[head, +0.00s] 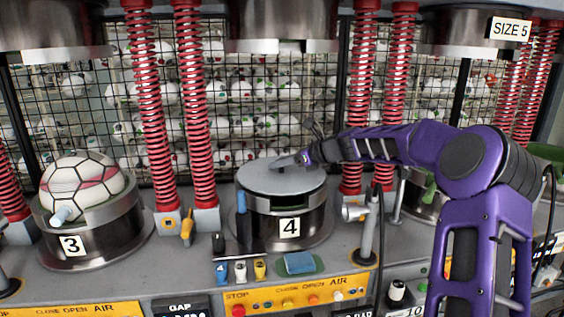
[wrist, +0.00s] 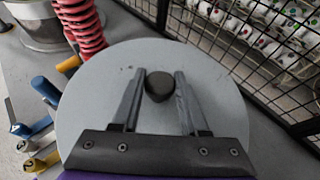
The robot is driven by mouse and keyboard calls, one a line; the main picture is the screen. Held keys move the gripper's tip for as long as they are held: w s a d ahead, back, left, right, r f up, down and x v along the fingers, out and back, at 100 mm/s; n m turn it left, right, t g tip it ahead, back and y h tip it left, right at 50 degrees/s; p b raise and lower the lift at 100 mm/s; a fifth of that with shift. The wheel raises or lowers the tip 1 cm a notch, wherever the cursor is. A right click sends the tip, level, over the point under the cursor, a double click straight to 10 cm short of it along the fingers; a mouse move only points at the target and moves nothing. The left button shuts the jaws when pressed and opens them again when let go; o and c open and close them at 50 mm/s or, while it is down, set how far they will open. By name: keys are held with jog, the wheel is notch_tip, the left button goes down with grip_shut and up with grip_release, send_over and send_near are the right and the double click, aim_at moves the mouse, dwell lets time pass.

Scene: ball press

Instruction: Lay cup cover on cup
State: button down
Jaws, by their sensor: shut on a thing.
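The cup cover is a flat grey disc (head: 270,182) with a dark round knob; in the wrist view the disc (wrist: 95,90) fills the middle and the knob (wrist: 159,86) shows between my fingers. My gripper (head: 290,161) is shut on the knob from the right side; its fingers also show in the wrist view (wrist: 158,80). The cup is the shiny metal cup (head: 308,222) marked 4, directly under the disc. The disc is nearly level and covers the cup's mouth. I cannot tell whether it touches the rim all round.
Cup 3 (head: 80,240) at the left holds a white and red ball (head: 82,187). Red springs (head: 195,100) stand on both sides of cup 4, with a press head (head: 282,30) above. Small levers (head: 241,268) and a yellow control panel (head: 300,297) are in front. A wire mesh is behind.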

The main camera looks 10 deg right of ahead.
jog(key=shift+f, duration=0.3)
jog(key=shift+c, duration=1.7)
grip_release()
jog(key=shift+f, duration=0.1)
jog(key=shift+s+d, duration=0.1)
jog(key=v, duration=1.7)
jog(key=shift+r, duration=0.2)
